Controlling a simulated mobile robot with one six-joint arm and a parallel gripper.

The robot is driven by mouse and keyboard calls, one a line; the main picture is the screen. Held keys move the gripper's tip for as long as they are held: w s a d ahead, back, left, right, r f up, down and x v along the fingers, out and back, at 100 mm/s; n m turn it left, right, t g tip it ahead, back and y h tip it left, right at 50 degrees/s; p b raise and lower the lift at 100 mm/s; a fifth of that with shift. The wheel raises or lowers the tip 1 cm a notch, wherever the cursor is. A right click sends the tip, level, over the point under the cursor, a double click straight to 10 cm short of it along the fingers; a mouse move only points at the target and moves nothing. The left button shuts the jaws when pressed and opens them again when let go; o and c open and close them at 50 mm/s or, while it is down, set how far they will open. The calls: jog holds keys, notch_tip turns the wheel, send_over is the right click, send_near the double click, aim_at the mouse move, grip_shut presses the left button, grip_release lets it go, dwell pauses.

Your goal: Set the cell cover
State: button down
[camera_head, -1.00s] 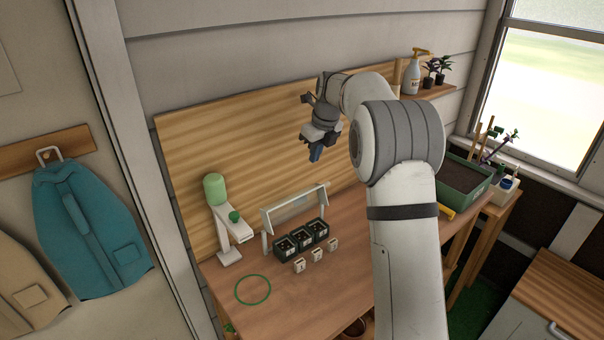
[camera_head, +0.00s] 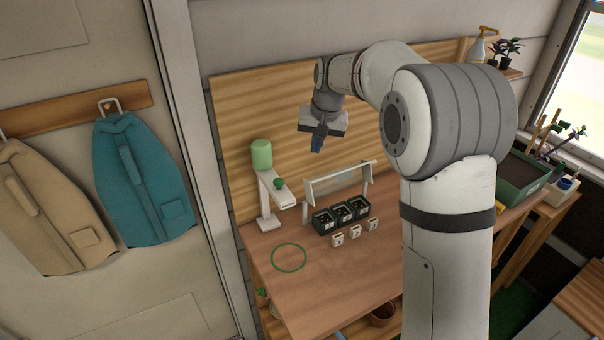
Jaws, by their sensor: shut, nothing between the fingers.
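Three dark green cells (camera_head: 342,215) stand in a row on the wooden bench, with soil in them. A clear panel in a white frame (camera_head: 338,183) stands on two posts just behind the cells; it may be the cell cover. It looks raised and tilted, not lying over the cells. My gripper (camera_head: 317,148) is shut and empty, pointing down in the air above and behind the frame. My arm comes in from the right and hides the right part of the bench.
Three small pale blocks (camera_head: 355,231) sit in front of the cells. A white stand with a green bottle (camera_head: 262,155) is at the left, near a green ring (camera_head: 289,257) marked on the bench (camera_head: 330,280). The bench front is mostly clear.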

jog(key=a+f+n, duration=0.1)
jog(key=f+n, duration=0.1)
jog(key=f, duration=0.1)
jog(key=a+f+n+p, duration=0.1)
jog(key=f+n, duration=0.1)
jog(key=f, duration=0.1)
jog(key=a+f+n+p, duration=0.1)
jog(key=f+n, duration=0.1)
jog(key=f, duration=0.2)
jog(key=shift+w+a, duration=0.25)
jog(key=shift+a, duration=0.15)
jog(key=shift+s+d+b, duration=0.25)
jog(key=shift+s+b, duration=0.1)
jog(key=shift+b, duration=0.15)
jog(key=shift+s+d+r, duration=0.15)
jog(key=shift+s+r, duration=0.05)
jog(key=shift+r, duration=0.2)
